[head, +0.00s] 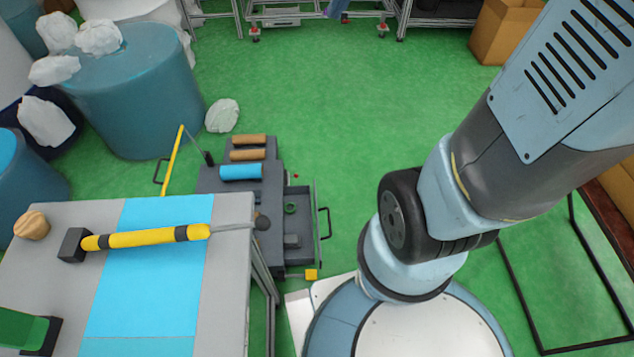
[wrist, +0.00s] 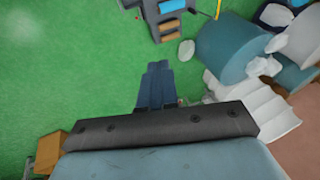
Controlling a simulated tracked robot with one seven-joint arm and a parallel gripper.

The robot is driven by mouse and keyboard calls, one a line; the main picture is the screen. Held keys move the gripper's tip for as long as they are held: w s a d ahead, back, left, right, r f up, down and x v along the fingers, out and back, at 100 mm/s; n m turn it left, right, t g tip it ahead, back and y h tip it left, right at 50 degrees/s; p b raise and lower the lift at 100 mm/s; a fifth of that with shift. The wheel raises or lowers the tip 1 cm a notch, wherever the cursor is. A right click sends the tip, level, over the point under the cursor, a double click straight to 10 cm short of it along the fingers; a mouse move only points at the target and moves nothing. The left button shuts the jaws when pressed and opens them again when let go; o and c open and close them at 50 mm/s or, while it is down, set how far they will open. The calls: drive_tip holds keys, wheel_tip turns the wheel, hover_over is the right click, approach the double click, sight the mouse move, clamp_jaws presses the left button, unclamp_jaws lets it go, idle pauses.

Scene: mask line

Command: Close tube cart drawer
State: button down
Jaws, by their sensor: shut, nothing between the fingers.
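The dark grey tube cart (head: 232,184) stands on the green floor in the middle of the head view, with brown and blue tubes on its top. Its drawer (head: 305,257) is open, pulled out to the right, with a black handle (head: 324,223) on its front. A green ring and a grey block lie inside it. In the wrist view the cart (wrist: 150,20) shows only in part at the top edge, upside down. My gripper (wrist: 158,66) is shut and empty, over bare floor and apart from the cart. I cannot make it out in the head view.
A grey table (head: 40,225) with a blue mat and a yellow-handled tool stands close to the cart's front left. Blue barrels (head: 140,100) and white bags (head: 222,115) are at the left. Green floor (head: 330,110) behind and right of the cart is free. A black frame (head: 520,270) stands at the right.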

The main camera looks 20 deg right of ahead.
drive_tip(key=w+f+m+y, duration=0.2)
drive_tip(key=w+f+m, duration=0.3)
drive_tip(key=w+f, duration=1.2)
drive_tip(key=w+d+f+m, duration=0.2)
drive_tip(key=w+f, duration=0.1)
drive_tip(key=f, duration=0.8)
drive_tip(key=w+d+f+m, duration=0.2)
drive_tip(key=w+f, duration=0.2)
drive_tip(key=f, duration=0.6)
drive_tip(key=s+d+f+m+g, duration=0.1)
drive_tip(key=s+d+f+m, duration=0.1)
drive_tip(key=f, duration=1)
drive_tip(key=s+d+f+m, duration=0.1)
drive_tip(key=s+f+m, duration=0.15)
drive_tip(key=f, duration=0.85)
drive_tip(key=s+d+f+m+g, duration=0.1)
drive_tip(key=s+f, duration=0.3)
drive_tip(key=f, duration=0.3)
drive_tip(key=s+f+m, duration=0.2)
drive_tip(key=s+f, duration=0.1)
drive_tip(key=f, duration=0.4)
drive_tip(key=s+d+f+m+g, duration=0.1)
drive_tip(key=s+f, duration=0.3)
drive_tip(key=f, duration=0.2)
drive_tip(key=w+a+r+x, duration=0.1)
drive_tip(key=a+x, duration=0.1)
drive_tip(key=x, duration=1)
drive_tip(key=shift+a+h, duration=0.15)
drive_tip(key=shift+h, duration=0.15)
